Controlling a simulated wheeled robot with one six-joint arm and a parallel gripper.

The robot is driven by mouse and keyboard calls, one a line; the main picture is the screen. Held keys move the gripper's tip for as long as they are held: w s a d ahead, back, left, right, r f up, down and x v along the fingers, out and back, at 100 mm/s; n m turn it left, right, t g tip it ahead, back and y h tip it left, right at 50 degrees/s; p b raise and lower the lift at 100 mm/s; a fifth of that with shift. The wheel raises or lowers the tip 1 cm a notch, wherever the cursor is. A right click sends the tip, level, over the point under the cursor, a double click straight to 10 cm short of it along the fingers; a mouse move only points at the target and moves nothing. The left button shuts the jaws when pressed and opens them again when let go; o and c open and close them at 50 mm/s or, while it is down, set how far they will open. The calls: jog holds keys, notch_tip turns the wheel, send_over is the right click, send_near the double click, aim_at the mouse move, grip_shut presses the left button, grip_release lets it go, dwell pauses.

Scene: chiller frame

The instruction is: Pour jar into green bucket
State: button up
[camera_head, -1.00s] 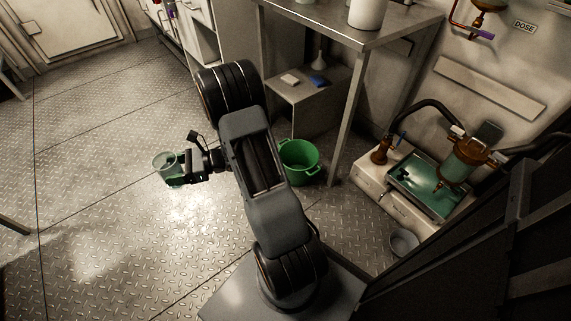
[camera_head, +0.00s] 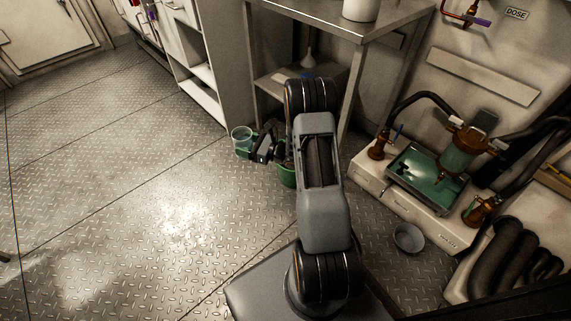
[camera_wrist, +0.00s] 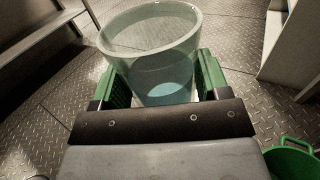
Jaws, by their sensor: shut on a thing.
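A clear jar with pale blue liquid in it is held upright in my gripper (camera_wrist: 163,85). In the wrist view the jar (camera_wrist: 165,50) sits between the two green finger pads. In the head view the jar (camera_head: 242,136) is off the end of my arm, above the floor, left of the green bucket (camera_head: 287,177). The bucket is largely hidden behind my arm there.
A steel table (camera_head: 390,22) with a white container (camera_head: 360,8) stands behind the bucket. A cream unit with a green tray (camera_head: 428,175) is at the right, with a grey bowl (camera_head: 408,238) on the floor by it. Floor to the left is clear.

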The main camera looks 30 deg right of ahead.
jog(key=w+d+f+m+t+h+b, duration=0.2)
jog(key=d+f+h, duration=0.3)
jog(key=f, duration=0.6)
jog(key=w+d+f+m+t+h+b, duration=0.1)
jog(key=d+f+m+h+b, duration=0.3)
jog(key=d+f, duration=0.6)
notch_tip(320, 180, down, 2)
jog(key=shift+w+d+f+m+t+h, duration=0.25)
jog(key=shift+w+m+t+h, duration=0.15)
jog(key=shift+w+m+h, duration=0.15)
jog(key=shift+s+r, duration=0.15)
jog(key=m, duration=0.2)
jog(key=d+m+g, duration=0.1)
jog(key=m, duration=0.3)
jog(key=shift+w+d+m+g+y, duration=0.25)
jog(key=shift+d+g+y, duration=0.05)
jog(key=shift+d+y, duration=0.1)
jog(key=shift+r, duration=0.1)
